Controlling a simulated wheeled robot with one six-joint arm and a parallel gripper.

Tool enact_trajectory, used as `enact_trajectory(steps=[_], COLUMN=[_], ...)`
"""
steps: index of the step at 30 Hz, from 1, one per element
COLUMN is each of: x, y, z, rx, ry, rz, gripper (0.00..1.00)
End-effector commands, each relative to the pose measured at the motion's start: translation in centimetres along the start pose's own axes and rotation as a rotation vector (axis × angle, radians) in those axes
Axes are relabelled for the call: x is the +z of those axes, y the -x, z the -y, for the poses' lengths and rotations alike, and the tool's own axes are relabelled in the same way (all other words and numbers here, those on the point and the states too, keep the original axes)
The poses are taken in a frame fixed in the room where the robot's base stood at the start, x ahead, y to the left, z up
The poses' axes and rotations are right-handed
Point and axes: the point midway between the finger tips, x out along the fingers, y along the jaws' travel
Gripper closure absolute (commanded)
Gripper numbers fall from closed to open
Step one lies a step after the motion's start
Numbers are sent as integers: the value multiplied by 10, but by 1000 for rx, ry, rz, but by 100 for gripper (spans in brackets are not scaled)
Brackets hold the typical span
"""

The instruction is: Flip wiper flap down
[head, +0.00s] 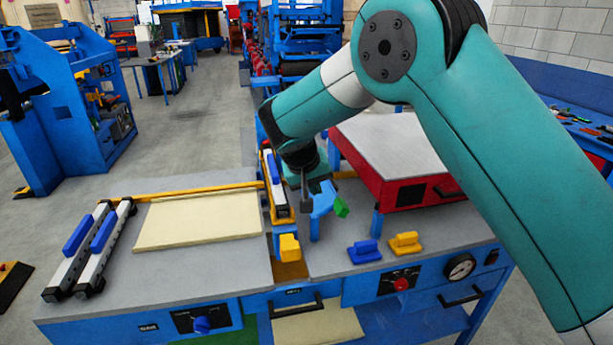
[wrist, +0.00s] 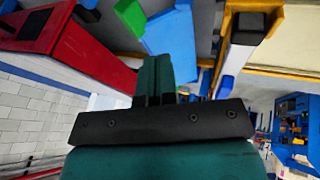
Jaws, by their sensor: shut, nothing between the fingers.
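A blue flap-like piece (head: 322,196) with a green end (head: 341,206) stands on a blue post near the middle of the work table; I take it to be the wiper flap. It tilts down toward its green end. In the wrist view the blue piece (wrist: 170,38) and its green end (wrist: 130,14) lie just beyond my fingertips. My gripper (head: 305,198) is shut and empty, pointing down close beside the blue piece on its left. In the wrist view my gripper (wrist: 154,68) shows its fingers together. I cannot tell whether they touch the piece.
A red box with a grey top (head: 395,150) stands close on the right. A black-and-white bar with a blue grip (head: 275,185) is close on the left. A yellow block (head: 289,247) and blue (head: 364,252) and yellow (head: 405,243) handles sit in front. A cream sheet (head: 198,220) lies left.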

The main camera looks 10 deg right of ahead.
Motion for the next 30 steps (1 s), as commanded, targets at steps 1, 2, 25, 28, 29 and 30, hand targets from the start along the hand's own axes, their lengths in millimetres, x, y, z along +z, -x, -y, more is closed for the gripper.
enact_trajectory(steps=[1,2,25,28,29,30], x=[0,0,6,7,7,6], y=[-10,-16,-76,-72,-73,-74], z=[-1,-1,-24,-12,-15,-18], rx=[4,3,-1,-3,-3,-6], ry=[1,2,3,6,5,3], rz=[4,4,-2,-2,-2,-2], gripper=[100,100,100,100,100,100])
